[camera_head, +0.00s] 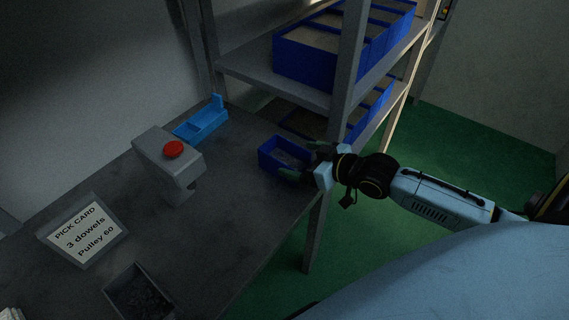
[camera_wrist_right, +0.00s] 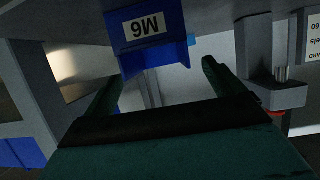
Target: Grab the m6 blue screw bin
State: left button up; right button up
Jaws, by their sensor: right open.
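The blue M6 screw bin (camera_head: 268,159) stands on the grey bench near its right edge, beside the shelf post. It seems to hold small dark parts. In the right wrist view the blue bin (camera_wrist_right: 151,52) shows its white label reading M6, upside down. My right gripper (camera_head: 306,160) is at the bin's right end, with its jaws open. In the wrist view my right gripper (camera_wrist_right: 160,82) has one finger to each side of the bin's labelled face, with a gap beside each. Contact cannot be told. My left gripper is out of view.
A grey press with a red button (camera_head: 174,149) stands left of the bin. A light blue tray (camera_head: 203,124) lies behind it. A shelf rack (camera_head: 345,75) with several blue bins stands close behind my right gripper. A pick card (camera_head: 82,230) and a dark bin (camera_head: 118,284) are at front left.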

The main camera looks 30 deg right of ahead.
aim_at(289, 165)
jog(key=shift+r+x, duration=0.15)
jog(key=shift+x, duration=1)
jog(key=shift+r+x, duration=0.1)
jog(key=shift+x, duration=1.05)
jog(key=shift+w, duration=0.1)
jog(key=shift+c, duration=0.2)
jog(key=shift+r, duration=0.1)
jog(key=c, duration=1.3)
